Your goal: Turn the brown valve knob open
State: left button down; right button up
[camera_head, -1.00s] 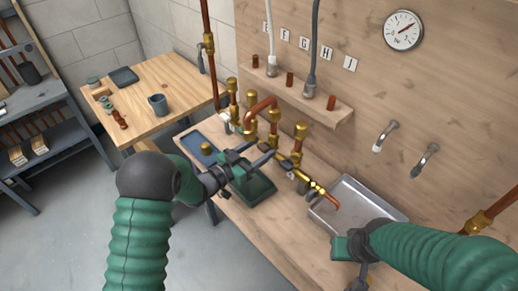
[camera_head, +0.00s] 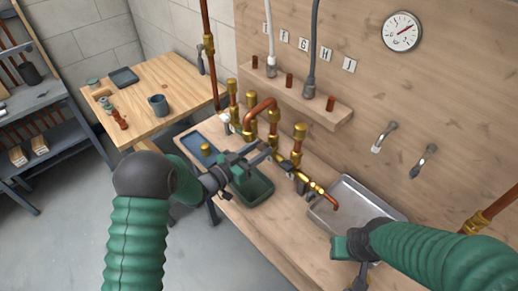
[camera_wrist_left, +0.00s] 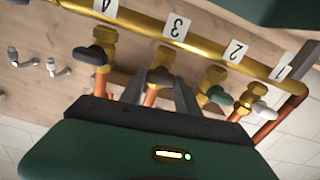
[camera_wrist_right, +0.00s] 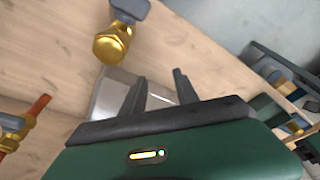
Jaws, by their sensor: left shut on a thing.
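The brown valve knob (camera_wrist_left: 160,76) sits on the brass valve under label 3, in the middle of the left wrist view. My left gripper (camera_wrist_left: 163,84) has one finger on each side of this knob and is shut on it. The knob is partly hidden by the fingers. In the head view my left gripper (camera_head: 262,154) reaches the brass pipework over the bench, and the knob cannot be made out there. My right gripper (camera_wrist_right: 161,83) is open and empty, with a clear gap between its fingers, near the front of the bench.
Copper pipes rise close behind the left gripper.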

pick_arm(q)
jog(key=n+p, duration=0.1)
jog(key=n, duration=0.1)
jog(key=n+p, duration=0.1)
jog(key=n, duration=0.1)
jog(key=shift+w+a+r, duration=0.1)
jog(key=shift+a+r, duration=0.05)
jog(key=n+p, duration=0.1)
jog(key=n, duration=0.3)
jog(key=shift+a, duration=0.1)
jog(key=n, duration=0.1)
jog(key=n+p, duration=0.2)
jog(key=n, duration=0.1)
jog(key=shift+w+f, duration=0.15)
jog(key=shift+f, duration=0.1)
jog(key=shift+f+n+p, duration=0.15)
jog(key=shift+n+p, duration=0.15)
jog(key=shift+n, duration=1.4)
jog(key=c, duration=1.3)
grip_release()
jog(key=shift+c, duration=0.2)
jog(key=o, duration=0.5)
jog(key=shift+a+f, duration=0.1)
jog(key=shift+c, duration=0.2)
